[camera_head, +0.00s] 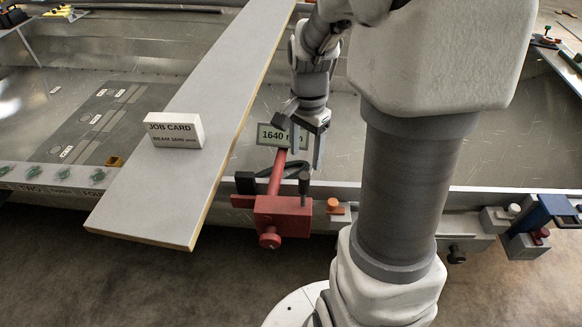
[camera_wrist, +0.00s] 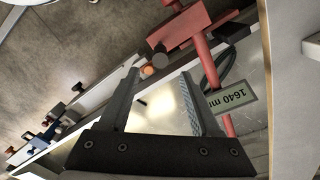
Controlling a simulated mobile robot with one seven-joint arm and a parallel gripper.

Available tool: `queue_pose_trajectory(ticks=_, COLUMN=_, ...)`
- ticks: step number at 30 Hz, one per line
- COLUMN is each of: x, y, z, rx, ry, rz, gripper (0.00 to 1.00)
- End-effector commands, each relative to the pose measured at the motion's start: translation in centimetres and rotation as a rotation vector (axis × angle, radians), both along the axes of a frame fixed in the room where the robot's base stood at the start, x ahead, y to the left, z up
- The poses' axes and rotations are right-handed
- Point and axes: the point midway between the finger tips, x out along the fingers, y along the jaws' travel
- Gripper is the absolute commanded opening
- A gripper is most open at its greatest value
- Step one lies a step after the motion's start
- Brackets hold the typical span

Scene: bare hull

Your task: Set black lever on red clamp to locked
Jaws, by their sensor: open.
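The red clamp (camera_head: 282,217) sits on the front rail of the metal hull, with its red bar (camera_head: 276,172) reaching up and back. Its black lever (camera_head: 292,171) shows as a dark curved piece beside the bar, just below my gripper (camera_head: 307,156). My gripper is open and points down, with nothing seen between its fingers. In the wrist view the red clamp (camera_wrist: 186,26) is beyond the open fingers of my gripper (camera_wrist: 160,76). A dark curved part, likely the lever (camera_wrist: 232,62), passes beside the red bar (camera_wrist: 206,62). I cannot tell the lever's setting or contact with it.
A display reading 1640 mm (camera_head: 270,135) stands behind the clamp. A long grey board (camera_head: 190,110) bearing a job card (camera_head: 174,130) lies to the left. An orange button (camera_head: 334,204) is right of the clamp. A blue clamp (camera_head: 552,212) is at the far right.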

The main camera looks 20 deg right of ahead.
Motion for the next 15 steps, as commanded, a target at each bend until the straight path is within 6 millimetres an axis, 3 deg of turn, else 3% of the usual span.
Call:
queue_pose_trajectory(ticks=1, x=-0.1, y=0.0, z=-1.6, rx=0.002, ry=0.005, rz=0.000, gripper=0.64)
queue_pose_trajectory(ticks=6, x=-0.1, y=0.0, z=-5.4, rx=0.002, ry=0.004, rz=0.001, gripper=0.64)
queue_pose_trajectory(ticks=15, x=-0.1, y=0.0, z=-10.7, rx=0.001, ry=0.003, rz=0.001, gripper=0.64)
